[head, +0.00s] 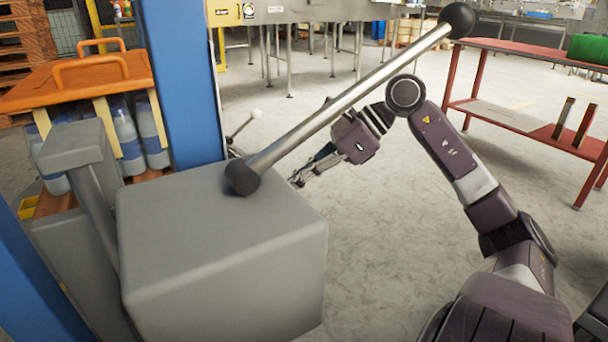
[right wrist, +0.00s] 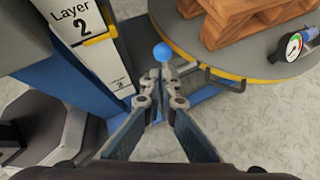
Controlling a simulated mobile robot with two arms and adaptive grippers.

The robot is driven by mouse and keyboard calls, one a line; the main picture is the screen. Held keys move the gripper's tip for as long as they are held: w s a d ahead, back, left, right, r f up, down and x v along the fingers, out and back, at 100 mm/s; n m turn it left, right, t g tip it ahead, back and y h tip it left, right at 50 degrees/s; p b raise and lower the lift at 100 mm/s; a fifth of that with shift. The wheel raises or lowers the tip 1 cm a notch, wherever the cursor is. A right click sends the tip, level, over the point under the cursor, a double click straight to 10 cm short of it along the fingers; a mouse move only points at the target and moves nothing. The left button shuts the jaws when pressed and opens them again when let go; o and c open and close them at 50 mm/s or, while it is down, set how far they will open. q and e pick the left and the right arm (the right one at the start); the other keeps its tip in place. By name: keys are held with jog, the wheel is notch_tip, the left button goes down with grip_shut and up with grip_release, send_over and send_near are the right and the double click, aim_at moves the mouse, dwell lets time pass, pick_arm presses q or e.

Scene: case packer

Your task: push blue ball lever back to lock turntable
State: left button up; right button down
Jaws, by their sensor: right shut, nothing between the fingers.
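The blue ball (right wrist: 162,52) of the lever shows in the right wrist view, just beyond my fingertips. Its rod is mostly hidden behind the fingers. My right gripper (right wrist: 161,88) is shut and empty. Whether it touches the lever I cannot tell. The grey round turntable (right wrist: 215,62) with a yellow edge is at the upper right of that view. In the head view my right gripper (head: 298,181) is low behind the grey box, beside the blue column. The blue ball is not visible there. My left gripper is not in view.
A grey box (head: 230,250) with a long black-ball lever (head: 350,95) stands in front. A white-ball lever (head: 256,113) is by the blue column (head: 185,80).

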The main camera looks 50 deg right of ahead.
jog(key=shift+v, duration=1.2)
